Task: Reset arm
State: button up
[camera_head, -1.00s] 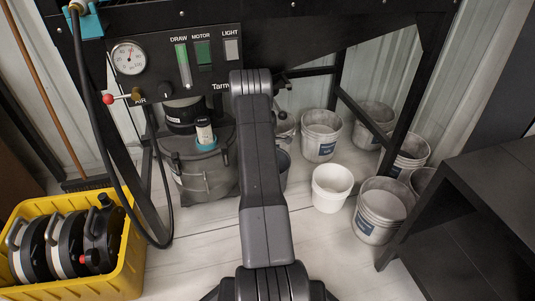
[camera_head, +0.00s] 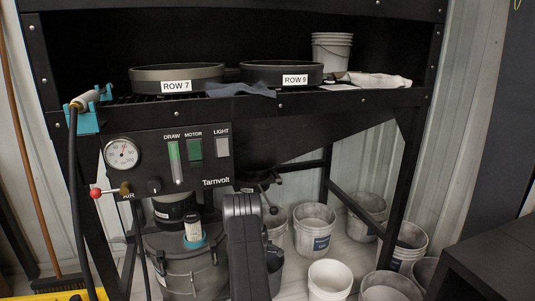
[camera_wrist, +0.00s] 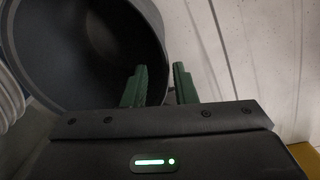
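My gripper (camera_wrist: 160,88) shows in the wrist view with its two green fingers apart and nothing between them. A dark round bucket (camera_wrist: 150,20) with an open mouth is just beyond and left of the fingers; I cannot tell whether a finger touches it. In the head view my dark grey arm (camera_head: 245,240) rises at the bottom centre in front of the machine, and the gripper itself is hidden there. A pale floor (camera_wrist: 250,50) lies to the right in the wrist view.
The black bench frame (camera_head: 430,100) carries the ROW 7 pan (camera_head: 215,75), the ROW 9 pan (camera_head: 260,75) and stacked white buckets (camera_head: 332,52). A panel with a gauge (camera_head: 122,154) and a hose (camera_head: 75,190) is at left. Several buckets (camera_head: 313,230) stand on the floor below. A dark cabinet (camera_head: 500,250) is at right.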

jog(key=shift+r, duration=0.4)
